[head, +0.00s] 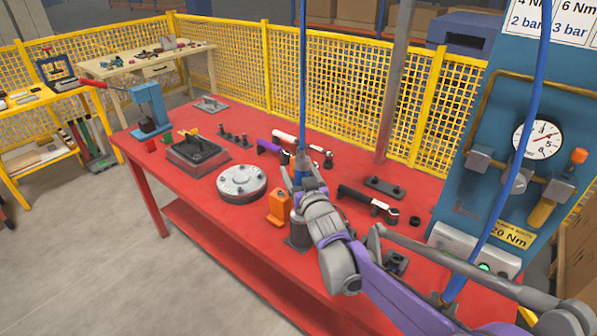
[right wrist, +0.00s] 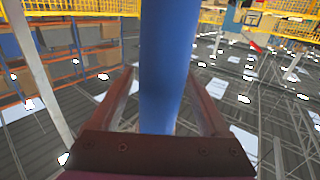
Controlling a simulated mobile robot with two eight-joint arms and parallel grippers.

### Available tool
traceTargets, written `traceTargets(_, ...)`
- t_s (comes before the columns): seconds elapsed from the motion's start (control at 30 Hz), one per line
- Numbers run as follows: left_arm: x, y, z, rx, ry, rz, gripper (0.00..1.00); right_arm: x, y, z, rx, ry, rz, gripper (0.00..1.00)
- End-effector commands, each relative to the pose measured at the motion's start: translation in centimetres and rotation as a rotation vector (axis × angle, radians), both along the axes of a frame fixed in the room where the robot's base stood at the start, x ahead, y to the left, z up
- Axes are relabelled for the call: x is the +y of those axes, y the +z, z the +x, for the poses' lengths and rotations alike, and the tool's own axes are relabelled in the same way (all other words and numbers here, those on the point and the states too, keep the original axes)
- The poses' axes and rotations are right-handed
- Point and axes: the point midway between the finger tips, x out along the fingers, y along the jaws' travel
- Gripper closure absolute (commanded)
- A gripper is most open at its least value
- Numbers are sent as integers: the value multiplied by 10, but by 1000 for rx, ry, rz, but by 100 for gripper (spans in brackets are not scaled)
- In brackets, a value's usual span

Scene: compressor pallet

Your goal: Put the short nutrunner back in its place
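In the head view my right gripper (head: 303,172) is over the red table, at the lower end of a blue hose that hangs straight down. In the right wrist view a blue cylindrical body (right wrist: 166,70) stands between the fingers of my right gripper (right wrist: 163,85), which close in on both sides of it. It seems to be the short nutrunner. Its lower end is hidden by my wrist in the head view. A grey cylindrical holder (head: 298,232) on a square base stands just below my gripper. My left gripper is not in view.
An orange block (head: 279,206) and a round grey flange (head: 241,182) stand left of the holder. A purple-handled tool (head: 270,147) and a black-handled tool (head: 354,194) lie nearby on the red table (head: 200,217). A blue gauge panel (head: 500,130) stands at right.

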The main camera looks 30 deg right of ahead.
Motion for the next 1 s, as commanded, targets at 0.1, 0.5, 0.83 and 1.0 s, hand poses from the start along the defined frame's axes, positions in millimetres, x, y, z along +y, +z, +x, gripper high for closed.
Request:
traceTargets(0.1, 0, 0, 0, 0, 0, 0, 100, 0, 0, 0, 1, 0, 0, 19)
traceTargets(0.5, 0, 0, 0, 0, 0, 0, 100, 6, 0, -27, 2, -1, 0, 19)
traceTargets(0.83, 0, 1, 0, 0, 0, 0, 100, 19, 1, -87, 1, -1, 0, 19)
traceTargets(1.0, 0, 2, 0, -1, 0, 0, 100, 23, 1, -102, 1, -1, -1, 19)
